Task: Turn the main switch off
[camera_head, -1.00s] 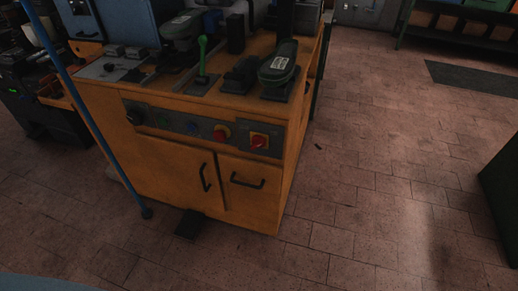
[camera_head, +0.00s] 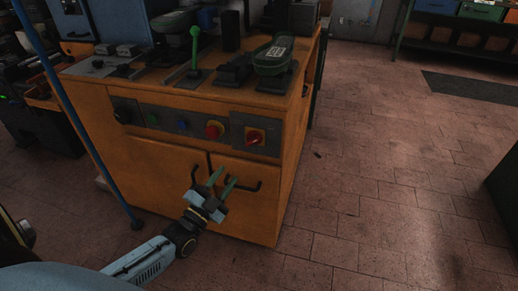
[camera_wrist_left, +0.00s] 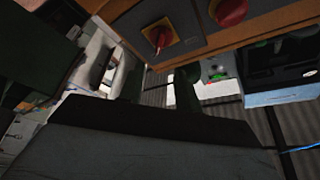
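The main switch (camera_head: 255,136) is a red rotary knob on a yellow plate, at the right end of the grey control panel on the front of the orange cabinet. It also shows in the left wrist view (camera_wrist_left: 160,36), near the top. I cannot tell its exact setting. My left gripper (camera_head: 223,180) has two green fingers, spread apart with nothing between them. It is in front of the cabinet doors, below the switch and slightly left of it in the head view, apart from it. My right gripper is not in view.
A red round button (camera_head: 214,130) sits just left of the switch. Black door handles (camera_head: 258,186) stick out below the panel. A green-knobbed lever (camera_head: 195,50) and a press part (camera_head: 274,55) stand on the cabinet top. A blue pole (camera_head: 75,115) stands at left.

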